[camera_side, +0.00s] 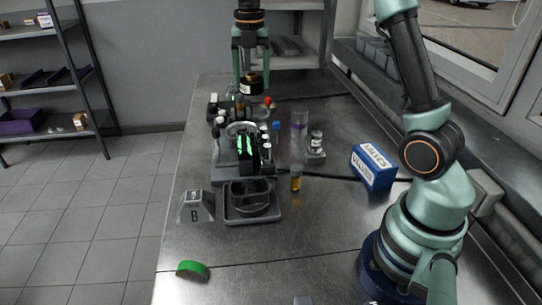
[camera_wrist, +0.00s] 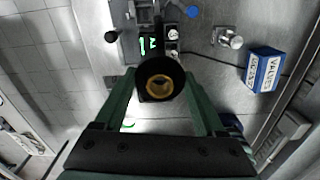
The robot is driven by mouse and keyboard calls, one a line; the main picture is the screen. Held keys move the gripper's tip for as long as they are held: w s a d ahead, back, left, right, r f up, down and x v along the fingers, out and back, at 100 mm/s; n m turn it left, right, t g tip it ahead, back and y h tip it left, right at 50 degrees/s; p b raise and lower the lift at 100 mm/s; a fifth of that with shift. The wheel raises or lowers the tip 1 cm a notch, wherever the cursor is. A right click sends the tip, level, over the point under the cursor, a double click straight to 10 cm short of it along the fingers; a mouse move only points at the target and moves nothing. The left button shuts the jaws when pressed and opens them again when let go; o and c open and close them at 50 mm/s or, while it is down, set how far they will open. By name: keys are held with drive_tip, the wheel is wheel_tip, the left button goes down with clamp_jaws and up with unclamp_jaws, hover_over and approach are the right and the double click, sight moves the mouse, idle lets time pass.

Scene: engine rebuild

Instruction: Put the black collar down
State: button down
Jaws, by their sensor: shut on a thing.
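The black collar (camera_wrist: 177,72) is a dark ring with a gold-coloured inside in the wrist view. My gripper (camera_wrist: 160,76) is shut on it, with one green finger on each side. In the side view my gripper (camera_side: 251,72) points down at the far end of the bench, and the dark collar (camera_side: 252,84) shows between its fingertips. The collar appears to be held above the grey fixtures (camera_side: 228,172). Its exact height over them and what lies directly beneath it cannot be told.
A blue VALVES box (camera_side: 373,167) lies at the right. An amber vial (camera_side: 296,180) and a clear purple-banded cylinder (camera_side: 299,128) stand right of the fixtures. The front bench is mostly clear.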

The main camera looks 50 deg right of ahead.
drive_tip(key=s+a+n, duration=0.3)
drive_tip(key=s+a, duration=0.1)
drive_tip(key=a, duration=0.9)
drive_tip(key=n, duration=0.8)
hover_over(253, 286)
wheel_tip(253, 286, down, 3)
wheel_tip(253, 286, down, 20)
drive_tip(key=shift+f, duration=0.1)
unclamp_jaws()
drive_tip(key=shift+f, duration=0.15)
